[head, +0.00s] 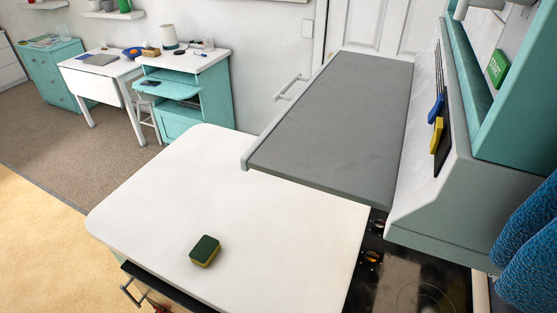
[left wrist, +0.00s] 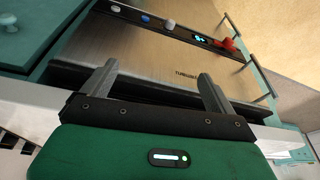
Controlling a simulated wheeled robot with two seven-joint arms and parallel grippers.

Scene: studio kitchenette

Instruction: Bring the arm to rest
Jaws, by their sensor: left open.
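My left gripper (left wrist: 155,74) shows only in the left wrist view. Its two grey fingers are apart, with nothing held between them. Beyond the fingers is an appliance front (left wrist: 165,55) with a wood-toned panel, a dark control strip, knobs and a lit display. I cannot tell whether the fingertips touch it. Neither of my arms shows in the head view, and my right gripper is in no view.
A green and yellow sponge (head: 205,251) lies on the white counter (head: 150,210). A grey slab (head: 335,120) overhangs the counter's far right. A dark hob (head: 415,285) is at lower right. A teal cabinet (head: 190,110) and white table (head: 100,72) stand behind. Open floor lies left.

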